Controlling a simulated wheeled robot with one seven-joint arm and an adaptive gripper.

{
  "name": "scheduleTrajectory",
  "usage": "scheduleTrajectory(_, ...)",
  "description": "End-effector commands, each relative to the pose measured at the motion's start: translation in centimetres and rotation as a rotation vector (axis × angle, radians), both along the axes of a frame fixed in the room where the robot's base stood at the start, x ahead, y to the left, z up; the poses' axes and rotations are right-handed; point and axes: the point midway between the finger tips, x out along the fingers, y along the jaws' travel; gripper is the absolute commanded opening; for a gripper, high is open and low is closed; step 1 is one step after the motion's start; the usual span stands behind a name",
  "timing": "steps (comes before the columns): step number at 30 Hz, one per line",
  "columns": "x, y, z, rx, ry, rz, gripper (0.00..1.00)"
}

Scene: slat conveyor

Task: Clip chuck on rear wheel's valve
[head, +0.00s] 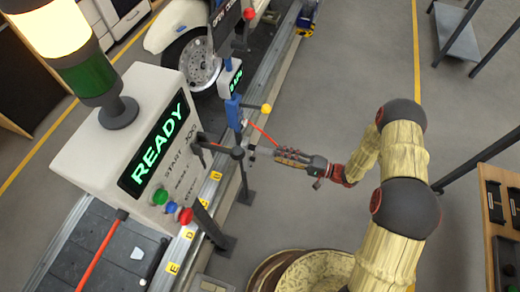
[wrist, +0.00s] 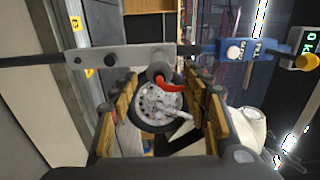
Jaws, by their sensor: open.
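A wheel with a silver rim (head: 190,62) and dark tyre sits under a white fender in the head view. A silver rim (wrist: 155,100) also shows between my fingers in the wrist view. I cannot make out a valve or tell which wheel is the rear one. A dark cylindrical part with a red lever (wrist: 172,86), perhaps the chuck, is at a grey bar (wrist: 125,57) across the wrist view. My gripper (head: 280,155) is open, its fingertips close to the stand. In the wrist view my gripper (wrist: 161,80) has its fingers on either side of the red lever; contact is unclear.
A grey cabinet (head: 85,120) with a READY display stands left. A blue fitting (head: 233,108) with a yellow knob (head: 266,108) stands near my gripper, also blue in the wrist view (wrist: 245,48). Open floor lies beyond my arm.

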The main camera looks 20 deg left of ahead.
Motion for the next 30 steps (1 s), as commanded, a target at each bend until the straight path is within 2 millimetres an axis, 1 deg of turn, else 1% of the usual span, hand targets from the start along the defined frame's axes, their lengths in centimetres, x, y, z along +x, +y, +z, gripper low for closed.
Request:
scheduleTrajectory(13,0.0,0.1,-0.1,0.001,-0.001,-0.002,0.47)
scheduleTrajectory(17,0.0,0.6,-0.1,0.001,-0.001,0.0,0.47)
scheduleTrajectory(20,0.1,1.4,0.0,0.001,-0.001,0.0,0.47)
scheduleTrajectory(30,0.4,5.9,-0.1,0.001,-0.002,0.001,0.47)
